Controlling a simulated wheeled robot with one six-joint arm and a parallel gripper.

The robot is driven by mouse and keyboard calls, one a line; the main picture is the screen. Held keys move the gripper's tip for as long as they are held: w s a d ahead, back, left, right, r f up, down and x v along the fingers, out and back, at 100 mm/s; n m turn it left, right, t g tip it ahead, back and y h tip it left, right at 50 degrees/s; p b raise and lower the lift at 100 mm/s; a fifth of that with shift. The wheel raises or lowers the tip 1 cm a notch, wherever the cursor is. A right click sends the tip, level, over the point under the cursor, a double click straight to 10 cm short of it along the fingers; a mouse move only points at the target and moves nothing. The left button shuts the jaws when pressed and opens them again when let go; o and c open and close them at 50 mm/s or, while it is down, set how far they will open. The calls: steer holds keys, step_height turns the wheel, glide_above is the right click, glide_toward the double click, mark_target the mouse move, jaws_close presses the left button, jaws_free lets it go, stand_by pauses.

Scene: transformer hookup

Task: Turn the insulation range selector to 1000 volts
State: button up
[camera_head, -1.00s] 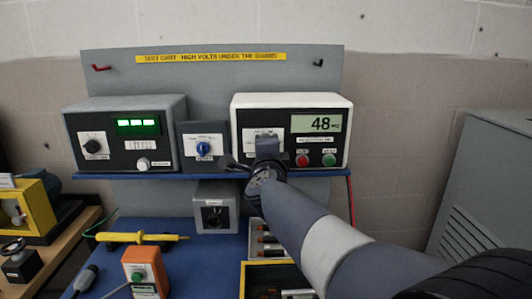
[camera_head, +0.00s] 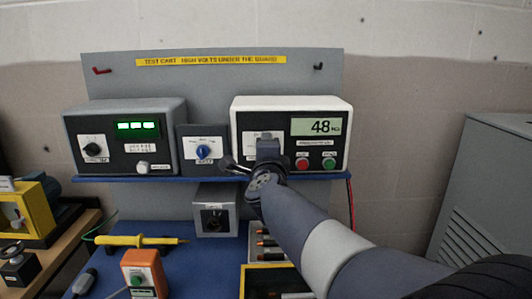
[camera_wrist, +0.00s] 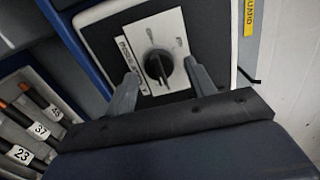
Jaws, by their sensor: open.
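The insulation range selector is a round black knob (camera_wrist: 158,66) on a white label plate, seen in the wrist view. It sits on the dark front of the white-cased meter (camera_head: 290,101), whose display reads 48. My gripper (camera_wrist: 161,84) is open, with one grey finger on each side of the knob. The fingertips look close to the knob, with gaps beside it; I cannot tell whether they touch the panel. In the head view my gripper (camera_head: 254,152) covers the knob. The label's small print is too blurred to read.
A red button (camera_head: 302,163) and a green button (camera_head: 328,162) sit right of my gripper. A small box with a blue knob (camera_head: 203,152) stands to the left. The blue shelf (camera_head: 200,176) runs below. A compartment tray (camera_head: 268,266) lies under my arm.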

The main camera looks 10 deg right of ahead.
steer(key=s+a+p, duration=0.1)
steer(key=s+a, duration=0.1)
steer(key=s, duration=0.8)
steer(key=shift+s, duration=0.35)
steer(key=shift+w, duration=0.1)
steer(key=w+d+b, duration=0.1)
steer(key=w+d, duration=0.1)
steer(key=w, duration=0.8)
steer(key=shift+w, duration=0.25)
